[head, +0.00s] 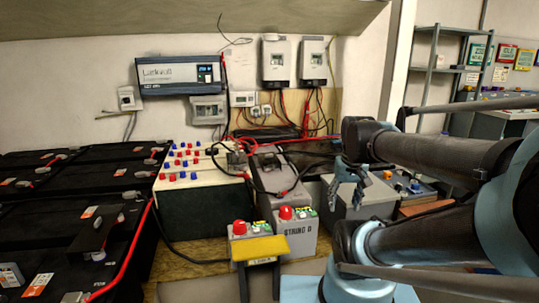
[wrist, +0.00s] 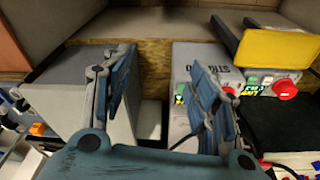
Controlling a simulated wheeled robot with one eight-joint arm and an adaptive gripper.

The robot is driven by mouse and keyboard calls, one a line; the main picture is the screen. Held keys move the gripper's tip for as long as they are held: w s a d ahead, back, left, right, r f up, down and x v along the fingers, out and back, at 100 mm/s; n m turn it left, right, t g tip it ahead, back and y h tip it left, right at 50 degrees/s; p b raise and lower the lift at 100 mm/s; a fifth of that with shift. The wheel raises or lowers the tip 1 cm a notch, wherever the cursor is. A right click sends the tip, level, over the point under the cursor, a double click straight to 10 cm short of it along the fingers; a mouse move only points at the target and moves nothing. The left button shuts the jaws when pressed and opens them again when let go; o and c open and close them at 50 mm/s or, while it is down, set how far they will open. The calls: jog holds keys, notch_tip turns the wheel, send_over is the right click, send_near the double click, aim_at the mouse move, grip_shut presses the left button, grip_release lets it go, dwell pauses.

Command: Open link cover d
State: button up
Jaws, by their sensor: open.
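I cannot tell for certain which part is link cover d. A grey box marked "STRING D" (head: 295,240) stands on the wooden bench, with a red knob (head: 286,212) on top. It also shows upside down in the wrist view (wrist: 192,58). A yellow-topped piece with dark legs (head: 260,248) stands in front of a neighbouring box with a red knob (head: 239,227); its yellow top is at the upper right of the wrist view (wrist: 277,45). My gripper (head: 350,185) is open and empty, to the right of the "STRING D" box. Its spread fingers fill the middle wrist view (wrist: 162,65).
A plain grey box (head: 345,208) lies below my gripper. Black battery cases (head: 75,215) fill the left, one with a raised dark flap (head: 98,232). A panel with red and blue terminals (head: 195,165) stands behind. Loose black and red cables cross the bench.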

jog(key=w+a+r, duration=0.3)
jog(key=w+r, duration=0.7)
jog(key=w, duration=0.2)
jog(key=w+a+r+n+g, duration=0.1)
jog(key=w+a+r, duration=0.2)
jog(key=w, duration=0.3)
jog(key=w+a+r, duration=0.3)
jog(key=w, duration=0.3)
jog(key=n+g, duration=0.1)
jog(key=n, duration=0.1)
send_over(269, 160)
jog(key=w, duration=0.3)
notch_tip(269, 160, down, 2)
notch_tip(269, 160, down, 17)
jog(key=shift+w+a+f, duration=0.1)
jog(key=shift+w+f, duration=0.05)
grip_shut()
